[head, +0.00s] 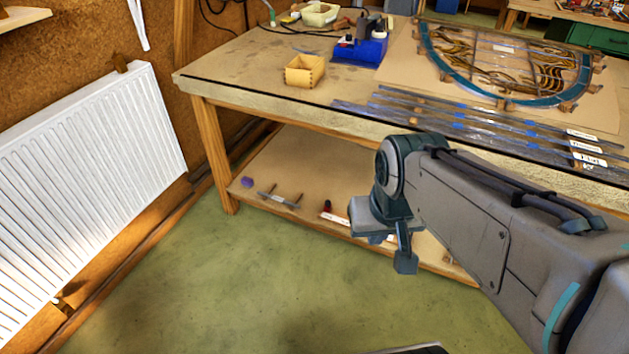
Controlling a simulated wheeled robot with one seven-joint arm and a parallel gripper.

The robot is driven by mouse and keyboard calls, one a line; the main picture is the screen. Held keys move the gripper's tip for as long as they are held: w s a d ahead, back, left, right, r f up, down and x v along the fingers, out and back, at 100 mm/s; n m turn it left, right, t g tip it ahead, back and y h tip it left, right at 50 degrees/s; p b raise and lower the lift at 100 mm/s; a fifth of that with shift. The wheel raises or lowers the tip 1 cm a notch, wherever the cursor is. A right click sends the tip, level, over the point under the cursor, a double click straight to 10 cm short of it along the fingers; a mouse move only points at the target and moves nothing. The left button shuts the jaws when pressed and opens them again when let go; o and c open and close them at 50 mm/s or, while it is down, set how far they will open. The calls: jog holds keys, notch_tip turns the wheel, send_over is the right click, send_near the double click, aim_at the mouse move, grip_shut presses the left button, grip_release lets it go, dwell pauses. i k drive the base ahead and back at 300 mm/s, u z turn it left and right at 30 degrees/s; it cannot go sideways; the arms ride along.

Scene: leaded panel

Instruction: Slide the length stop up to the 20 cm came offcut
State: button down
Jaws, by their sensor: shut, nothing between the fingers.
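My gripper (404,262) hangs in front of the bench's lower shelf (265,175), pointing down. It is shut and holds nothing. Behind it on the shelf is a pale strip (340,220) with a small red-and-dark knob (327,206) standing at its left end. This may be the length stop, but it is too small to be sure. My gripper and wrist hide the strip's right part. Several long grey came strips (450,117) with blue marks and white labels lie along the bench top's front. I cannot tell which piece is the 20 cm offcut.
A grey bar with two upright pegs (280,199) and a purple block (247,182) lie left on the shelf. The bench (225,75) carries a wooden box (304,71), a blue holder (360,50) and a leaded panel (505,62). A white radiator (85,190) stands left. The green floor is clear.

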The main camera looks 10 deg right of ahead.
aim_at(328, 208)
jog(key=u, duration=0.75)
jog(key=i, duration=1.3)
jog(key=z, duration=0.15)
